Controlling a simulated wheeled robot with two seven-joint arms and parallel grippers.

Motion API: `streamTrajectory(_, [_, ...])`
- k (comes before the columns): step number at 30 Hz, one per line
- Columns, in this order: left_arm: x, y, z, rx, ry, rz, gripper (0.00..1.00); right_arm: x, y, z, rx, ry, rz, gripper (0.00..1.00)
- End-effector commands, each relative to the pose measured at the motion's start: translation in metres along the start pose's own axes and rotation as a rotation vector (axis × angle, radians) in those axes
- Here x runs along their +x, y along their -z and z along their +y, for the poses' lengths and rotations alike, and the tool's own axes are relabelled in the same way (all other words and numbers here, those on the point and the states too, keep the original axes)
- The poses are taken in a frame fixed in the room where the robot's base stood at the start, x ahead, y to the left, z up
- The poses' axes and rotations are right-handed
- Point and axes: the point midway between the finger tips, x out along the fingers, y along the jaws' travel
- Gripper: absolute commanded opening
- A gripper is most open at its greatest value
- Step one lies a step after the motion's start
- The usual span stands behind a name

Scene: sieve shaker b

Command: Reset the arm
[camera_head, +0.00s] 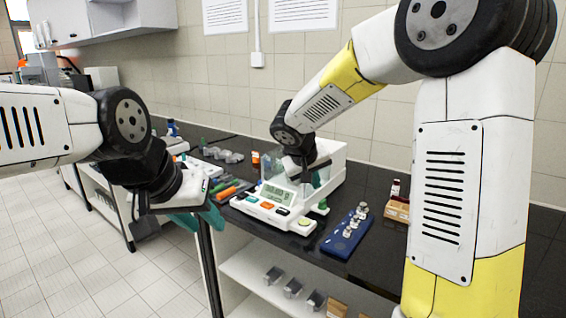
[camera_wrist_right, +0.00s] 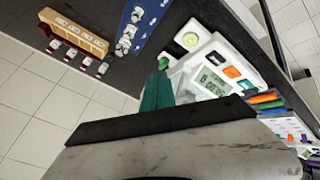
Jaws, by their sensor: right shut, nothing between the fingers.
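My right arm reaches over the counter from the right. Its gripper (camera_head: 314,178) is low over the white device with a display (camera_head: 268,207), in front of its box-like back part. In the right wrist view its teal fingers (camera_wrist_right: 157,92) are together with nothing between them, close to the device (camera_wrist_right: 215,75). Whether they touch it I cannot tell. My left gripper (camera_head: 195,220), with teal fingers, hangs near the counter's front edge at the left. No object shows in it, and its finger gap is not clear.
A blue tray with small metal weights (camera_head: 340,244) lies right of the device. A wooden block with vials (camera_head: 398,208) is farther right. Coloured markers (camera_head: 228,189) lie left of the device. The tiled wall (camera_head: 215,75) stands behind, and floor is open at left.

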Motion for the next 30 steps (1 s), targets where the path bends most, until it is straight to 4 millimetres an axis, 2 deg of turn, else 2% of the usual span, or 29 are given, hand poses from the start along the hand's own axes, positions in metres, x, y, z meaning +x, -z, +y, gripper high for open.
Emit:
streamTrajectory(1, [0.000, 0.000, 0.000, 0.000, 0.000, 0.000, 0.36, -0.017, -0.017, 0.019, 0.034, 0.021, -0.017, 0.00])
streamTrajectory(6, [0.000, 0.000, 0.000, 0.000, 0.000, 0.000, 0.36, -0.064, -0.080, 0.054, 0.116, 0.127, -0.070, 0.00])
streamTrajectory(10, [0.000, 0.000, 0.000, 0.000, 0.000, 0.000, 0.36, -0.097, -0.127, 0.065, 0.178, 0.222, -0.078, 0.00])
streamTrajectory(15, [0.000, 0.000, 0.000, 0.000, 0.000, 0.000, 0.36, -0.136, -0.178, 0.062, 0.248, 0.352, -0.042, 0.00])
streamTrajectory(21, [0.000, 0.000, 0.000, 0.000, 0.000, 0.000, 0.36, -0.163, -0.210, 0.049, 0.292, 0.453, 0.018, 0.00])
streamTrajectory(30, [0.000, 0.000, 0.000, 0.000, 0.000, 0.000, 0.36, -0.170, -0.217, 0.043, 0.301, 0.484, 0.040, 0.00])
